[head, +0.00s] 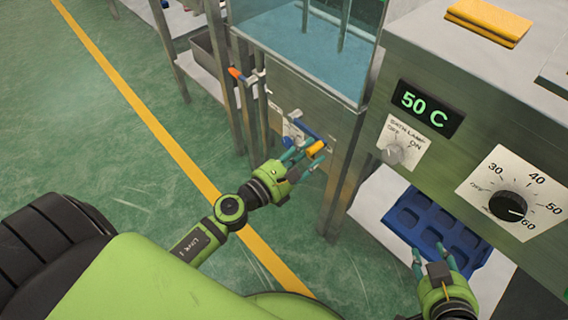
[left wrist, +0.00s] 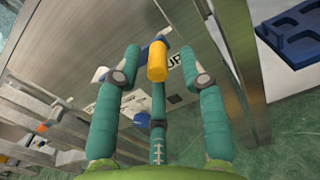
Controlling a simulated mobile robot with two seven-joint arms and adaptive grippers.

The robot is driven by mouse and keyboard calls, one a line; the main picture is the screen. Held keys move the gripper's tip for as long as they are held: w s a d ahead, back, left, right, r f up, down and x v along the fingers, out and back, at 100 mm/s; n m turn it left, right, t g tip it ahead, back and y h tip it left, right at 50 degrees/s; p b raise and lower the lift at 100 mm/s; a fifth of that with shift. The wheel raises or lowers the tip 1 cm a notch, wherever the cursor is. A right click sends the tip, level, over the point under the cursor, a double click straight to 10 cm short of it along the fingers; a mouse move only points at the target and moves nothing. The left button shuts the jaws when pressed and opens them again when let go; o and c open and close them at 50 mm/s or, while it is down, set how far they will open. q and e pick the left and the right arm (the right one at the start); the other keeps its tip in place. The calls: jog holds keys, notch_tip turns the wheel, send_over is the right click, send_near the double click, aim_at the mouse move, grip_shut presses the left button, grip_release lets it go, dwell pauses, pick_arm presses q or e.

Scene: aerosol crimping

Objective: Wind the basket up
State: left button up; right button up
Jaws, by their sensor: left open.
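A crank on the front of the steel tank cabinet has a blue arm (head: 305,126) and a yellow grip (head: 316,148). In the left wrist view the yellow grip (left wrist: 157,62) points toward me, with the blue arm behind it. My left gripper (head: 302,153) is at the crank, its teal fingers open on both sides of the yellow grip; gaps show between them in the left wrist view (left wrist: 158,75). The tank (head: 310,55) above holds bluish water. I cannot make out the basket itself. My right gripper (head: 433,258) is open and empty, at the lower right.
A blue tray (head: 430,226) lies on a white shelf below the control panel. The panel has a 50 C display (head: 428,107), a lamp switch (head: 394,153) and a dial (head: 507,206). An orange-handled valve (head: 236,73) stands left. The green floor at left is clear.

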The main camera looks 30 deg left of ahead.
pick_arm(q)
jog(key=v, duration=1)
